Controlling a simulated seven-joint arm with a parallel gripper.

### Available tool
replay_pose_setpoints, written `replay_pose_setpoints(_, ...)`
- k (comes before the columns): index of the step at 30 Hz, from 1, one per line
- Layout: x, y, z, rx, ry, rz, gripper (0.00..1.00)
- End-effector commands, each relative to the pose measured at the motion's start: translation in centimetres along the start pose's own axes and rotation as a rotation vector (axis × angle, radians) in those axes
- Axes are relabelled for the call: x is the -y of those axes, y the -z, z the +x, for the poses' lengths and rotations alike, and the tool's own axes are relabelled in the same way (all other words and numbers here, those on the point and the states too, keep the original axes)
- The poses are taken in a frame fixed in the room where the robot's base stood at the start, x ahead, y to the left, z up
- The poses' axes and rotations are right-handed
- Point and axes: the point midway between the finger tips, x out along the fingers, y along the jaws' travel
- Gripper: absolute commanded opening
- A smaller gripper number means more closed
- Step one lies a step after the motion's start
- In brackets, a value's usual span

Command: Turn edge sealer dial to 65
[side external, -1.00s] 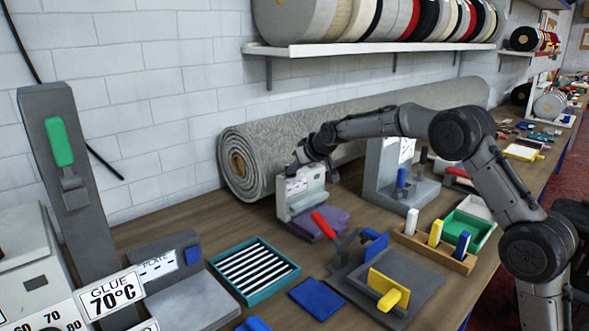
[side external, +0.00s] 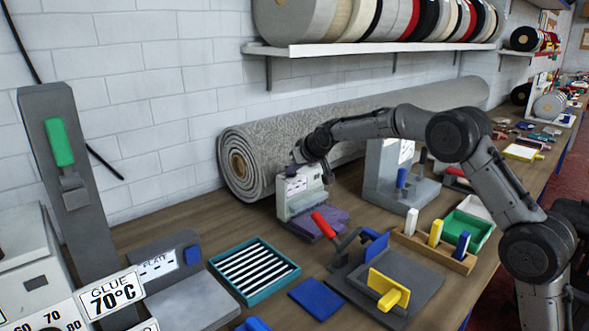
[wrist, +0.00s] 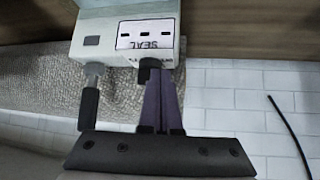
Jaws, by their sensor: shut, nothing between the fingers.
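The edge sealer (side external: 303,196) is a pale box with a SEAL label, standing in front of the rug roll. In the wrist view the sealer (wrist: 105,42) appears upside down, with its label at the upper middle. A small dark knob (wrist: 147,72), apparently the dial, sits at the label's edge. My gripper (side external: 292,169) is at the sealer's top. In the wrist view its purple-grey fingers (wrist: 163,80) are shut and empty, with tips beside the knob, partly covering it. I cannot tell whether they touch it. The dial's setting is not readable.
A dark lever (wrist: 88,103) projects from the sealer beside my fingers. A grey rug roll (side external: 239,160) lies behind. A red-handled tool (side external: 323,225), a teal tray (side external: 285,282) and a grey stand (side external: 385,175) are nearby.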

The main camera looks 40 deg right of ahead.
Motion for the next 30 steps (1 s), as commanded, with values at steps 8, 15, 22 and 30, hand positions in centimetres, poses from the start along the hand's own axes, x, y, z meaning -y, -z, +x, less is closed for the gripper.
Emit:
replay_pose_setpoints(8,0.25,0.08,0.07,-0.002,-0.025,0.022,0.00)
replay_pose_setpoints(15,0.35,0.12,0.11,-0.002,-0.050,0.045,0.00)
replay_pose_setpoints(22,0.54,0.18,0.15,-0.003,-0.075,0.068,0.00)
replay_pose_setpoints(30,0.82,0.27,0.28,-0.002,-0.129,0.117,0.00)
